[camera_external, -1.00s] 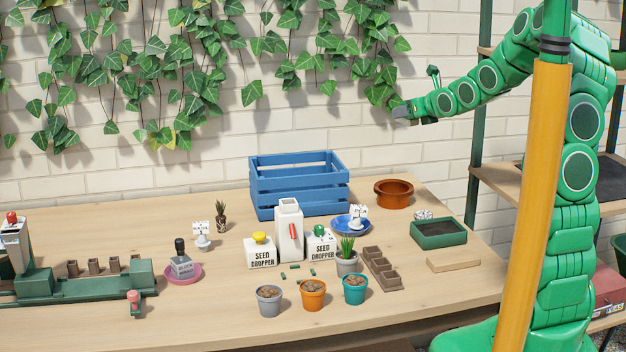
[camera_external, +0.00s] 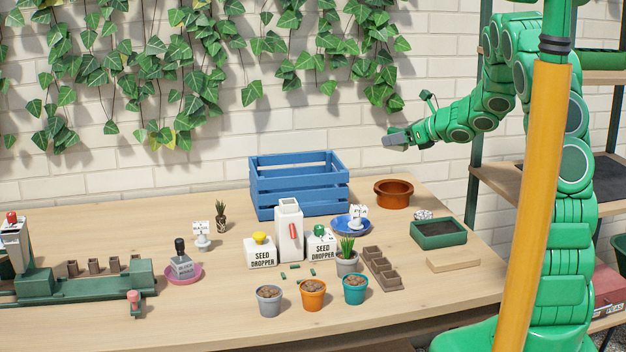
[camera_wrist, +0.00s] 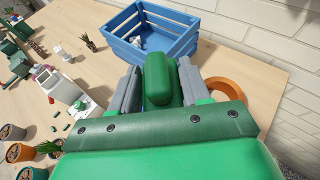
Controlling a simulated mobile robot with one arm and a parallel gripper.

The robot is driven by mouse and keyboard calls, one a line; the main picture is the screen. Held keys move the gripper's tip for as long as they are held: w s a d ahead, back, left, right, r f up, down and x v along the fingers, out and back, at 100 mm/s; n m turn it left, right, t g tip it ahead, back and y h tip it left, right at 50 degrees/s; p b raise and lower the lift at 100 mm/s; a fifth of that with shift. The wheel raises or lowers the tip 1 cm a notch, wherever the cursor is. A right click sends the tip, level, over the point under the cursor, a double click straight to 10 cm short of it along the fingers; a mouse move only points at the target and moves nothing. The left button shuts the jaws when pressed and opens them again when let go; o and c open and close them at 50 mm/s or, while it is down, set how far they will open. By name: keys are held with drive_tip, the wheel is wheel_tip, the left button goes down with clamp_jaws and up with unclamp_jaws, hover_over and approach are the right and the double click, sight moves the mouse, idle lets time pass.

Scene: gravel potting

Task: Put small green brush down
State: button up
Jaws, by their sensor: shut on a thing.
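My gripper (camera_external: 396,138) is in the air above the back right of the table, near the brick wall. In the wrist view its two grey fingers are closed around the small green brush (camera_wrist: 160,82), whose rounded green body shows between them. The brush's lower end and bristles are hidden, and I cannot make it out clearly in the external view. The brush is held well above the wooden table (camera_external: 440,203), touching nothing below.
A blue crate (camera_external: 300,200) stands at the back, left of my gripper. A terracotta bowl (camera_external: 393,194) is below it, with a green tray (camera_external: 438,234) and wooden block (camera_external: 453,264) nearer the right edge. Seed droppers (camera_external: 261,255) and several pots crowd the middle.

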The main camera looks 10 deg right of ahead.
drive_tip(key=s+a+f+n+g+y, duration=0.4)
drive_tip(key=s+f+n+g, duration=0.1)
drive_tip(key=s+f, duration=0.65)
drive_tip(key=shift+f, duration=3.8)
drive_tip(key=shift+f, duration=0.45)
